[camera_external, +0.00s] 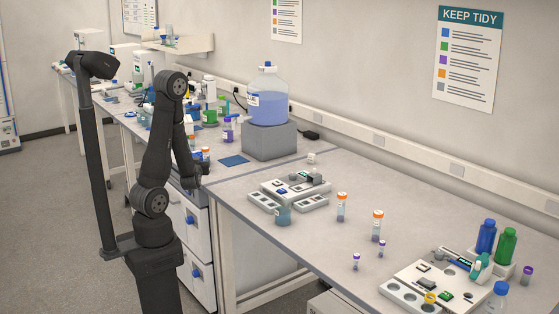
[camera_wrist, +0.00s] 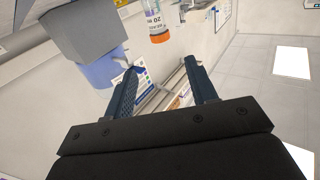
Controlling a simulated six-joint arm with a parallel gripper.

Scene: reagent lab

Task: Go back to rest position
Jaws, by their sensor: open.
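My gripper (camera_wrist: 160,80) is open in the wrist view, with its two dark fingers spread and nothing between them. In the external view my arm is folded, and its gripper end (camera_external: 193,178) hangs low by the front edge of the back bench; its fingers are hard to make out there. Beyond the fingers, the wrist view shows a tube with an orange cap (camera_wrist: 159,38), apart from them. The wrist view is tilted, with a grey block (camera_wrist: 85,30) and a blue container (camera_wrist: 100,73) at the left.
A large blue-filled bottle (camera_external: 268,98) stands on a grey block (camera_external: 270,142). The front bench (camera_external: 330,250) holds a grey-white device (camera_external: 290,188), orange-capped tubes (camera_external: 341,207) and a white tray (camera_external: 400,292). Several bottles and tubes crowd the back bench near my gripper. Open floor (camera_external: 50,220) lies left.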

